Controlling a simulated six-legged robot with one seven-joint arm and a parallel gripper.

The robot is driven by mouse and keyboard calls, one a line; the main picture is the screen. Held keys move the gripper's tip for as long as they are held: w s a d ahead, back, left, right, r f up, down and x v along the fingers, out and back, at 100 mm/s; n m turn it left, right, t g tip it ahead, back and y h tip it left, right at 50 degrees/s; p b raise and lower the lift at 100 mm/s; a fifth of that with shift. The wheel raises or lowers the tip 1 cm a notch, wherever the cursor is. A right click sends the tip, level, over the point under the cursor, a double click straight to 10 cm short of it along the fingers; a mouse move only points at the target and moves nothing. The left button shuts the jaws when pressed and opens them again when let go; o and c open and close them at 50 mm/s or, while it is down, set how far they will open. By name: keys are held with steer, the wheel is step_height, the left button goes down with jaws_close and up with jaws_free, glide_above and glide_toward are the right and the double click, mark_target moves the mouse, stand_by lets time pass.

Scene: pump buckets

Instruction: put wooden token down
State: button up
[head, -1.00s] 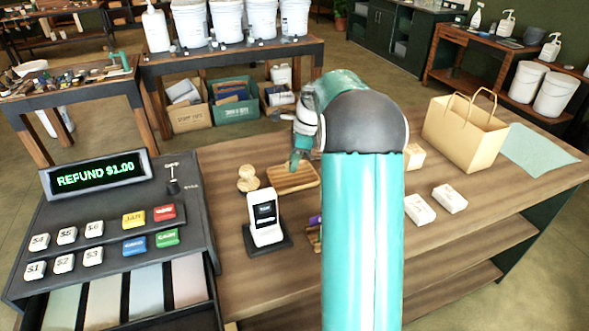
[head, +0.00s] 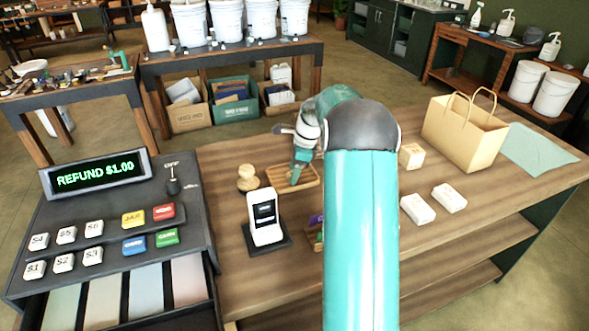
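A wooden tray (head: 312,184) lies on the counter, left of my arm. My gripper (head: 295,179) points down over the tray, with its tip at or just above the tray floor. The fingers are small and partly merged, so I cannot tell whether they are open or shut. I cannot make out a wooden token in or under them. Light wooden rounded pieces (head: 247,178) stand on the counter just left of the tray; I cannot tell whether one is the token.
A white card terminal (head: 265,218) stands in front of the tray. A register (head: 110,225) reading "REFUND $1.00" is at left, its drawer open. White boxes (head: 417,209), a small tan box (head: 411,156) and a paper bag (head: 465,130) are right of my arm.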

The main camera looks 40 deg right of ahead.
steer(key=v, duration=1.2)
steer(key=shift+r, duration=0.25)
steer(key=shift+a, duration=0.15)
